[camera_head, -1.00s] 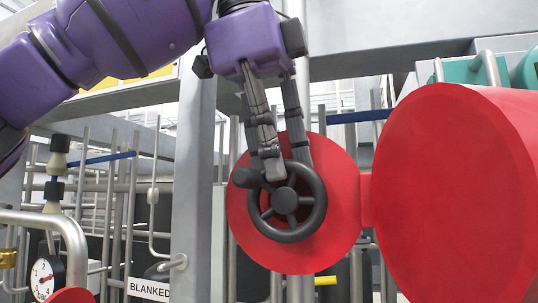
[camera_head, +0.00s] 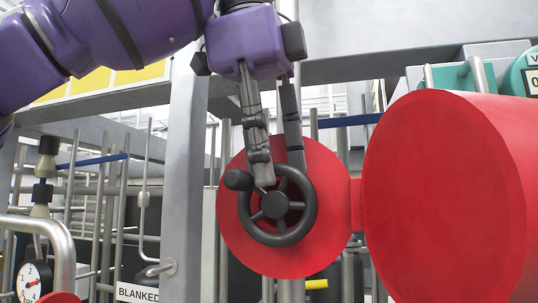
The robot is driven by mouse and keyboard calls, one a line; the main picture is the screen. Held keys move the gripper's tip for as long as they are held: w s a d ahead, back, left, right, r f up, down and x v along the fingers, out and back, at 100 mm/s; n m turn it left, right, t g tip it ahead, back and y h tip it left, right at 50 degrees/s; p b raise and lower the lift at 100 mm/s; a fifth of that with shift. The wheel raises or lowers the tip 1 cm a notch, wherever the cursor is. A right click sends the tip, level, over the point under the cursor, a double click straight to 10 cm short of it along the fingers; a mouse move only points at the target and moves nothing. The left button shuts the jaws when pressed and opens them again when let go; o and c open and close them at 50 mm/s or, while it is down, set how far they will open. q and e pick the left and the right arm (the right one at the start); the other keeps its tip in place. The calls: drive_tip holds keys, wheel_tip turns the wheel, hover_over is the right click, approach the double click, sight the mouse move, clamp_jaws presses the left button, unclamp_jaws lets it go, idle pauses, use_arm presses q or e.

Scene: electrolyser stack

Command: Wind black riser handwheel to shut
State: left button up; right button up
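The black handwheel (camera_head: 275,233) is a spoked wheel with a knob (camera_head: 238,180) on its upper left rim. It stands in front of a round red disc (camera_head: 330,205). My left gripper (camera_head: 280,174) reaches down from above with its two fingers apart. One fingertip overlaps the wheel's upper left part, to the right of the knob. The other ends at the upper rim, right of centre. Red shows between the fingers. I cannot tell whether either finger presses on the rim. My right gripper is not in view.
A large red cylinder (camera_head: 445,190) fills the right side close to the wheel. A grey post (camera_head: 187,180) stands left of it, with a "BLANKED" label (camera_head: 137,293) low down. A round gauge (camera_head: 34,281) and bent pipe are at lower left.

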use_arm(q)
drive_tip(key=s+a+r, duration=0.4)
drive_tip(key=s+a, duration=0.3)
drive_tip(key=s, duration=0.4)
drive_tip(key=shift+a+r, duration=0.35)
idle(0.5)
